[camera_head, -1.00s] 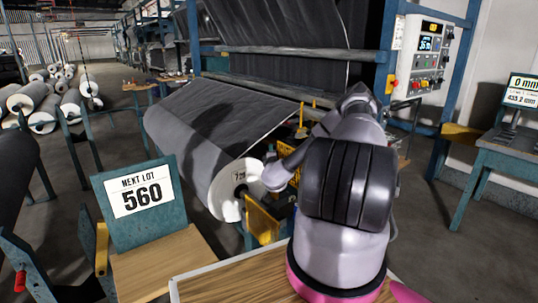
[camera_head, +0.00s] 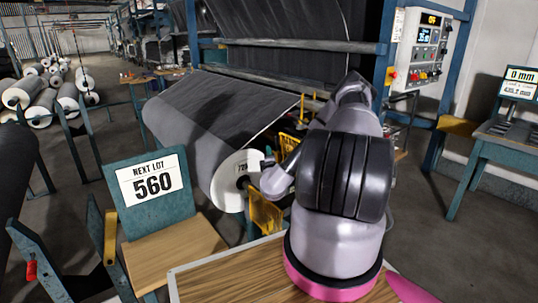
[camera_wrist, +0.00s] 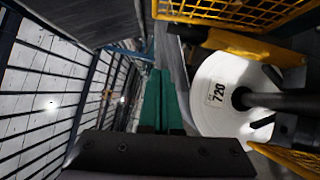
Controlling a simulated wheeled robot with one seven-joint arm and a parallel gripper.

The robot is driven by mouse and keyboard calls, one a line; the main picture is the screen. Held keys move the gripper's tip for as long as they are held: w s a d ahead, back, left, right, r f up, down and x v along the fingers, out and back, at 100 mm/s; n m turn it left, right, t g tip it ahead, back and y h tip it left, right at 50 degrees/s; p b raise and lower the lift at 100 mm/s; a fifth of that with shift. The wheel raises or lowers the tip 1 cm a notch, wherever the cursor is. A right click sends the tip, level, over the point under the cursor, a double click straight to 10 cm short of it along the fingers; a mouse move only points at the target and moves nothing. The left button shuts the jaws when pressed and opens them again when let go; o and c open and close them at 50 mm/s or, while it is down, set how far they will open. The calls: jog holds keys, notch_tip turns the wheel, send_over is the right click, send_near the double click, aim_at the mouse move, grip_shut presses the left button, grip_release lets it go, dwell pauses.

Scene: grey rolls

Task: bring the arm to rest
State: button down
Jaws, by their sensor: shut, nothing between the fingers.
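My gripper shows in the wrist view (camera_wrist: 158,76), its two green fingers closed together with nothing between them. In the head view, my grey arm rises at right of centre, and its upper links hide the gripper. In the wrist view, the white end of the large roll, labelled 720 (camera_wrist: 217,92), lies to the right of the fingers and apart from them in the picture. The same grey roll (camera_head: 195,130) shows in the head view, left of my arm, its cloth running up to the machine.
Yellow guards (camera_head: 264,213) stand by the roll end. A control panel (camera_head: 420,48) is on a blue post, and a desk with a display (camera_head: 519,84) is at right. Floor shows between machine and desk.

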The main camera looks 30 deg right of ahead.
jog(key=a+r+n+t+y, duration=0.4)
jog(key=a+r+n+y, duration=1)
jog(key=r, duration=0.4)
jog(key=s+a+r+n+g+y, duration=0.6)
jog(key=a+n+g, duration=0.2)
jog(key=n, duration=0.2)
jog(key=s+a+r+n+g+y, duration=0.5)
jog(key=a+n+g, duration=0.3)
jog(key=n, duration=0.2)
jog(key=s+a+r+n+g+h, duration=0.2)
jog(key=s+n+g+h, duration=0.45)
jog(key=s+n, duration=0.55)
jog(key=s+d+r+n+t+h, duration=0.6)
jog(key=s+d+r+t+h, duration=0.2)
jog(key=s+d, duration=0.3)
jog(key=shift+d+n+h, duration=0.3)
jog(key=shift+d+h, duration=0.35)
jog(key=shift+d, duration=0.1)
